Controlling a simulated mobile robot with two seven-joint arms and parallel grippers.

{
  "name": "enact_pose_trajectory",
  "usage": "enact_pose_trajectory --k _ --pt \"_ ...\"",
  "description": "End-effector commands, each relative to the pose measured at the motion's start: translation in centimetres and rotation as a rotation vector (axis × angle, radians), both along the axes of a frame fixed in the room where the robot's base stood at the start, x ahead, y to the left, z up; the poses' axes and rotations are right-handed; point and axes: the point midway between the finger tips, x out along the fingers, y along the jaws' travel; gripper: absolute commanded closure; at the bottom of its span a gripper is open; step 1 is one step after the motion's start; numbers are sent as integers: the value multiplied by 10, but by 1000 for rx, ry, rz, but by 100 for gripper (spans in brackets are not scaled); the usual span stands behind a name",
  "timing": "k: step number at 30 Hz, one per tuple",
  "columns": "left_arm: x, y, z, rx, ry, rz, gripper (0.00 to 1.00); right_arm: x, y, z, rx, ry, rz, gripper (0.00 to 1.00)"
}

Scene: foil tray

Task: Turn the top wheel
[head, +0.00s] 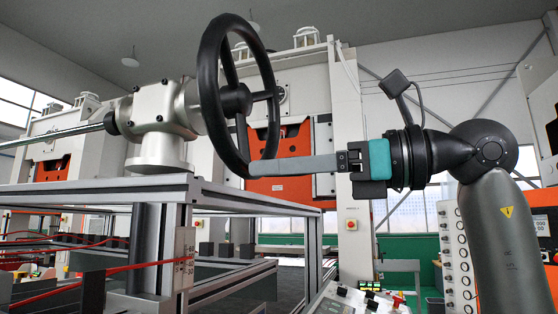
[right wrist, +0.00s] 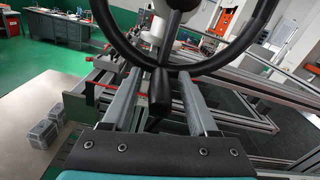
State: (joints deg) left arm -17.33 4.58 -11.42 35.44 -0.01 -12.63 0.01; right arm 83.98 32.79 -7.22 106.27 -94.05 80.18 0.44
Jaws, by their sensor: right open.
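The top wheel (head: 209,90) is a black spoked handwheel on a grey gearbox housing (head: 158,118), mounted on the metal frame. It also shows at the top of the right wrist view (right wrist: 222,66). Its black handle (right wrist: 159,94) sticks out from the lower rim toward my right wrist camera. My right gripper (head: 262,168) reaches in from the right at the wheel's lower rim. In the right wrist view its two grey fingers (right wrist: 156,78) are apart, one on each side of the handle, with gaps visible. In the head view the fingers hide the handle. My left gripper is not in view.
An aluminium frame (head: 190,190) carries the gearbox. A metal shaft (head: 55,138) runs left from it. White and orange machines (head: 282,190) stand behind. A control panel (head: 360,300) is low in front.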

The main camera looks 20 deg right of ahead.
Motion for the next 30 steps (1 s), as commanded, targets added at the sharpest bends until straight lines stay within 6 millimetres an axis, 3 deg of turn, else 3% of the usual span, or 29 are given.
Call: enact_pose_trajectory --k 11,27,30 --pt "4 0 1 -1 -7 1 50 3 5 0 0 0 0 40" --pt "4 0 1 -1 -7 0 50 3 4 0 0 0 0 100" --pt "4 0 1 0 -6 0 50 3 4 0 0 0 0 100"
